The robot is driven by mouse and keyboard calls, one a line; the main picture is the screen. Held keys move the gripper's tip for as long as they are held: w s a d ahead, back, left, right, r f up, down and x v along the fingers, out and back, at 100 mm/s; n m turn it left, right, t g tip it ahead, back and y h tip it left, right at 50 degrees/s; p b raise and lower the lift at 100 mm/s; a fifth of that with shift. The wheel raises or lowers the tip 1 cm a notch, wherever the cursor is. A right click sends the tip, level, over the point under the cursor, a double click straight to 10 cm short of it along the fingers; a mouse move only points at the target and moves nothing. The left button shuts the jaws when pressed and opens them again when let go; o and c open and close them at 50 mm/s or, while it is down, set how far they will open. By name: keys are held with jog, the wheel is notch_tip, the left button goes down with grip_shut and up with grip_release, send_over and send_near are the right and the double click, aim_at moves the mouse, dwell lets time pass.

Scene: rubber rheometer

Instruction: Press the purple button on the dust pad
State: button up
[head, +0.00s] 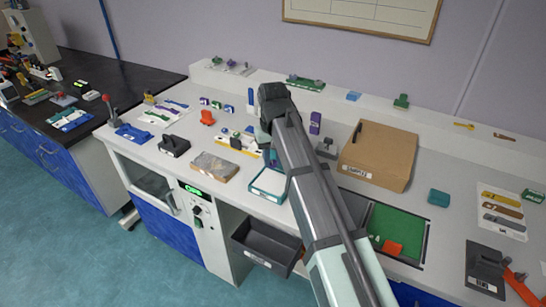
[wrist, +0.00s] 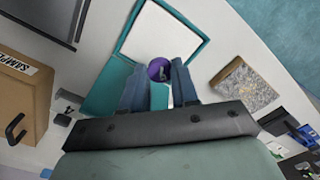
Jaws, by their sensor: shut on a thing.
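The dust pad is a white sheet in a teal frame (wrist: 201,52). It shows above my fingers in the wrist view and beside my arm in the head view (head: 254,187). The purple button (wrist: 157,69) is a small round thing with a dark mark in its middle, at the pad's near edge. My gripper (wrist: 157,76) has its two blue-grey fingers on either side of the purple button and is shut on it. A strip of teal shows between the fingers. In the head view my arm hides most of the gripper and the button.
A grey slab (head: 214,166) lies left of the pad. A cardboard box (head: 377,153) stands to the right. A dark open bin (head: 266,244) hangs at the bench front below the pad. Several small items lie behind the pad.

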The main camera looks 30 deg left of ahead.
aim_at(273, 182)
jog(key=shift+f, duration=2.85)
jog(key=shift+f, duration=0.6)
dwell(0.5)
jog(key=shift+r, duration=0.1)
jog(key=shift+r, duration=3.45)
